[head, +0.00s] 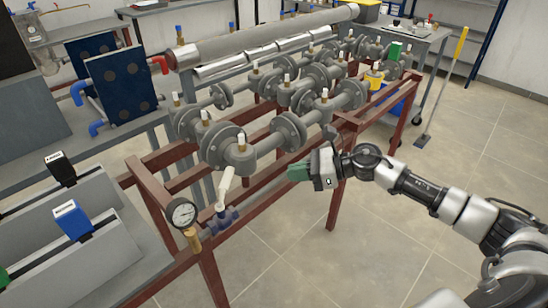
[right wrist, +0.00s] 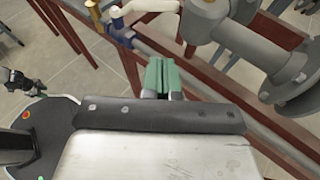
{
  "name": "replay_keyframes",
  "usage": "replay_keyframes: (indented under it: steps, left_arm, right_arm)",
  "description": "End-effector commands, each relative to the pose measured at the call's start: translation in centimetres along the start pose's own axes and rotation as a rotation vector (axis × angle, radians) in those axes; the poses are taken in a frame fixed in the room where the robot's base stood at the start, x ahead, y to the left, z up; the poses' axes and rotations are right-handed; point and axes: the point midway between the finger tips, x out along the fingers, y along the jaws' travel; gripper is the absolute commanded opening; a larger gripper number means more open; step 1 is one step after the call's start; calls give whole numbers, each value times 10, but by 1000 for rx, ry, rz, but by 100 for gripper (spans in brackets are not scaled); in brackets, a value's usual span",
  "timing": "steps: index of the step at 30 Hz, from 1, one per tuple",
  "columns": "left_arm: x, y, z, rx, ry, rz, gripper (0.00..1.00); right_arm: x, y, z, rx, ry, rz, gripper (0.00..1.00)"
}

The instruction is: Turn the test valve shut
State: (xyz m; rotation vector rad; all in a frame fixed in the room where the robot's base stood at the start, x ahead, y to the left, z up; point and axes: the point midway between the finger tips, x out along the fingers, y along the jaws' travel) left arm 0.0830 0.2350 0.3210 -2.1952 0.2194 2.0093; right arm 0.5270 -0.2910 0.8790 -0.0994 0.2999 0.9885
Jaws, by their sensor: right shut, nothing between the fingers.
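The test valve (head: 222,217) is a small dark purple-blue body on the pipe at the near end of the red frame. Its white lever (head: 225,187) points up, slightly tilted. In the right wrist view the lever (right wrist: 148,6) is at the top, with the blue valve body (right wrist: 120,30) below it. My right gripper (head: 298,172) is to the right of the lever, apart from it. Its green fingers (right wrist: 160,76) are shut and empty. My left gripper does not show in the head view.
A pressure gauge (head: 182,213) stands left of the valve above a brass fitting (head: 193,240). Grey flanged pipes (head: 240,150) and red frame rails (head: 160,205) lie behind and beside it. The floor (head: 300,255) right of the frame is clear. A yellow-handled tool (head: 447,80) stands farther off.

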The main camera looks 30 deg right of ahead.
Motion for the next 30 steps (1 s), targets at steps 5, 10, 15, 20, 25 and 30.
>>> replay_keyframes:
  steps: [5,10,15,20,25,30]
  left_arm:
    - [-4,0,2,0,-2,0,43]
    - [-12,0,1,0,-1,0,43]
    - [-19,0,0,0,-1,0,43]
    - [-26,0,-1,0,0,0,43]
    - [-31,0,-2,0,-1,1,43]
    - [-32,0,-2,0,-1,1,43]
  right_arm:
    - [13,4,3,-60,6,5,0]
    - [43,4,5,-56,3,6,0]
    - [81,5,5,-54,4,7,0]
    - [111,4,7,-53,4,5,0]
    - [132,4,12,-53,6,5,0]
    - [140,4,13,-53,7,3,0]
